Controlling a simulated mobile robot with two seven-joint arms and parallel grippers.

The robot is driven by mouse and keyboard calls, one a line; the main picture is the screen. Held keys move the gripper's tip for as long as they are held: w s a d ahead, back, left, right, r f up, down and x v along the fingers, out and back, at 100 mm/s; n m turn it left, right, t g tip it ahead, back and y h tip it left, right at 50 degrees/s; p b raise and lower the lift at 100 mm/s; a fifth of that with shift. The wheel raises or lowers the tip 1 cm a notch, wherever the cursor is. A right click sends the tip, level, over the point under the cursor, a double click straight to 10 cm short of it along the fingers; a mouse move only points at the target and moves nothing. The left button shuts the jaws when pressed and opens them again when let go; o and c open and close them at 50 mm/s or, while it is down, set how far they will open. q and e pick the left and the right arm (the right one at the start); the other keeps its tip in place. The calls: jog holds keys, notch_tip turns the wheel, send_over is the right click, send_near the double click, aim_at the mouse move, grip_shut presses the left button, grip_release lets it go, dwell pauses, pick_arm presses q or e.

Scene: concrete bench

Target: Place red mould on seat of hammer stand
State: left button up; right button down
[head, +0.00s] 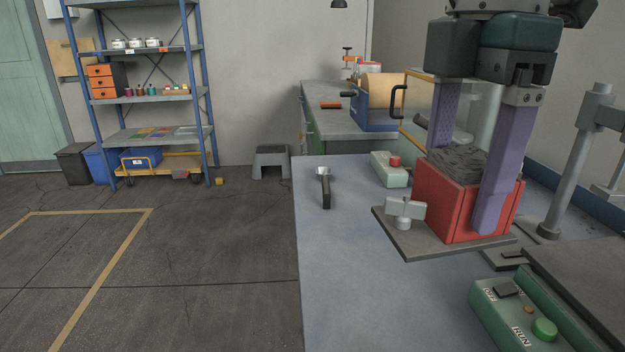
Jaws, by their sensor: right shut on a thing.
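The red mould (447,207) is an open-topped block filled with dark grey crumbly material, at the right of the head view. A flat grey plate with a wing-nut clamp (404,211) lies directly under it. My right gripper (467,170) comes down from above with its purple fingers on either side of the mould, shut on it. Whether the plate rests on the bench or hangs just above it, I cannot tell. The hammer stand's grey post (576,165) rises to the right; its seat is not clearly visible. My left gripper is out of view.
A green box with a red button (390,168) sits behind the mould. A small scoop (325,186) lies on the blue-grey bench (345,270). A green RUN control box (520,315) is at front right. The bench's left front is clear.

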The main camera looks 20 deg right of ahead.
jog(key=shift+a+r, duration=0.1)
jog(key=shift+r, duration=0.55)
notch_tip(320, 180, up, 11)
jog(key=a+m+p, duration=0.2)
jog(key=m+p, duration=0.6)
jog(key=p, duration=0.1)
notch_tip(320, 180, up, 9)
jog(key=m+p, duration=0.7)
jog(key=m, duration=0.1)
send_over(443, 176)
jog(key=s+a, duration=0.1)
jog(key=a, duration=0.1)
jog(key=s+r+p, duration=0.3)
jog(key=r+p, duration=1.4)
jog(key=p, duration=0.2)
jog(key=s+r+p, duration=0.3)
jog(key=r+p, duration=1.5)
jog(key=p, duration=0.1)
jog(key=shift+r, duration=0.25)
